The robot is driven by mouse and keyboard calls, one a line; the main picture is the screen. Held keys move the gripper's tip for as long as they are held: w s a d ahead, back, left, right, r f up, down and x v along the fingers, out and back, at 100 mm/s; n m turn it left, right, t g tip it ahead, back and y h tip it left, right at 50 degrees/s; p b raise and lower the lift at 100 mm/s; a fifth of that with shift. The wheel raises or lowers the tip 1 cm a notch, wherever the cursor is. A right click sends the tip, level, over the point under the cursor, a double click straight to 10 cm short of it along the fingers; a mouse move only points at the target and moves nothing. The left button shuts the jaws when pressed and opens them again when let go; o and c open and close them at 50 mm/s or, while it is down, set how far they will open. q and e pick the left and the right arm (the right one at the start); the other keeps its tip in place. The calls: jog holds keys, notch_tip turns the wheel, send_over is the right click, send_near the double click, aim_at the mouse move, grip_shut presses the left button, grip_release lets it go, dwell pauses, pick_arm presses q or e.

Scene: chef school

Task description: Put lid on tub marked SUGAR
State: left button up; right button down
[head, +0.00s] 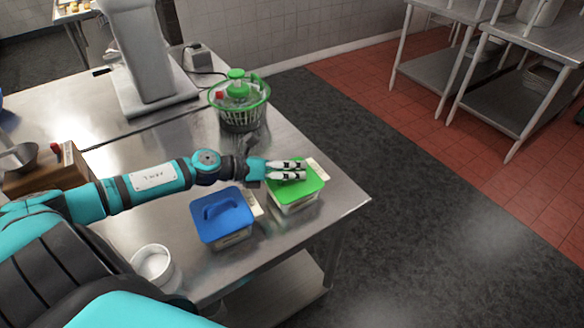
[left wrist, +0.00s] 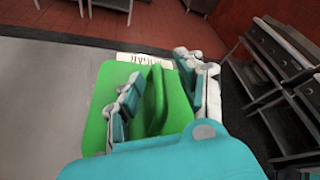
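A green lid (head: 307,187) with an upright handle rests on a clear tub (head: 296,203) near the counter's right edge. The lid also shows in the left wrist view (left wrist: 99,112). A pale label beside it (left wrist: 145,59) carries dark lettering too small to read surely. My left gripper (head: 304,170) is at the lid, with its fingers on either side of the green handle (left wrist: 156,92). A gap shows between the handle and one finger. A second tub (head: 228,240) has a blue lid (head: 222,215) with a handle; its label is unreadable. My right gripper is out of view.
A green salad spinner (head: 240,105) stands behind my left gripper. A white pot (head: 153,265) is at the front of the steel counter (head: 165,220). A large pale appliance (head: 140,55) stands at the back. Steel shelving (head: 500,65) is across the aisle.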

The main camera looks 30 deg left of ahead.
pick_arm(q)
jog(key=shift+s+a, duration=0.3)
jog(key=shift+s, duration=0.1)
jog(key=shift+v, duration=5.5)
jog(key=shift+r, duration=0.25)
